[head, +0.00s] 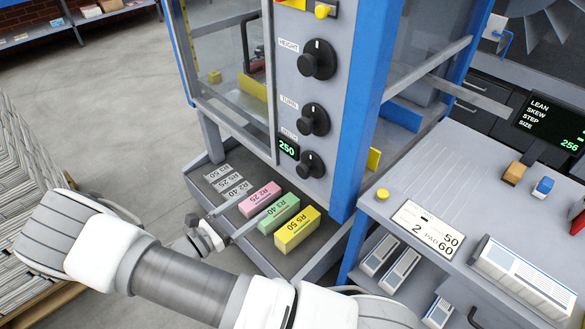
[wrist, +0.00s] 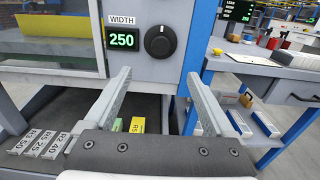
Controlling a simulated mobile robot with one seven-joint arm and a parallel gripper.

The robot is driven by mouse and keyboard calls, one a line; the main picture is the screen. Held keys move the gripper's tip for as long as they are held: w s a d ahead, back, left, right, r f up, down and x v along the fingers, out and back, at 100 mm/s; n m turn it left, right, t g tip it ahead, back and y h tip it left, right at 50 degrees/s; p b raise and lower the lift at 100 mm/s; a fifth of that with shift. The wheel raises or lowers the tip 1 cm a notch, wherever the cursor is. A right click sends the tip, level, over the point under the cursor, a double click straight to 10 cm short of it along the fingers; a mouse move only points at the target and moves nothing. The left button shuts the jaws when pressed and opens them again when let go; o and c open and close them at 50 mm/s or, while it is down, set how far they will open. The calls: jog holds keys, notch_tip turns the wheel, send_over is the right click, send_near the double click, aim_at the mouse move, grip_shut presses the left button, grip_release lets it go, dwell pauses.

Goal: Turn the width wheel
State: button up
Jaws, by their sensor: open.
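The width wheel (head: 310,164) is a round black knob with a white mark at its top, the lowest of three knobs on the grey machine column. In the wrist view the width wheel (wrist: 160,41) sits beside a display (wrist: 123,39) reading 250, under a WIDTH label. My gripper (wrist: 158,75) is open and empty, its two fingers spread and pointing towards the column. The wheel shows just above the gap between the fingertips, with space between. In the head view my gripper (head: 252,210) is below and left of the wheel, over the tray.
Height (head: 317,59) and turn (head: 314,119) knobs sit above the width wheel. Below is a grey tray (head: 330,258) with yellow (head: 297,229), green (head: 279,214) and pink (head: 260,198) blocks. A blue post (head: 362,110) and a side bench (head: 470,190) stand to the right.

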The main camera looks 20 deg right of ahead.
aim_at(301, 172)
jog(key=b+x, duration=0.1)
jog(key=x, duration=1.6)
jog(key=shift+d, duration=0.1)
jog(key=c, duration=1.4)
jog(key=shift+o, duration=0.2)
jog(key=shift+m, duration=0.3)
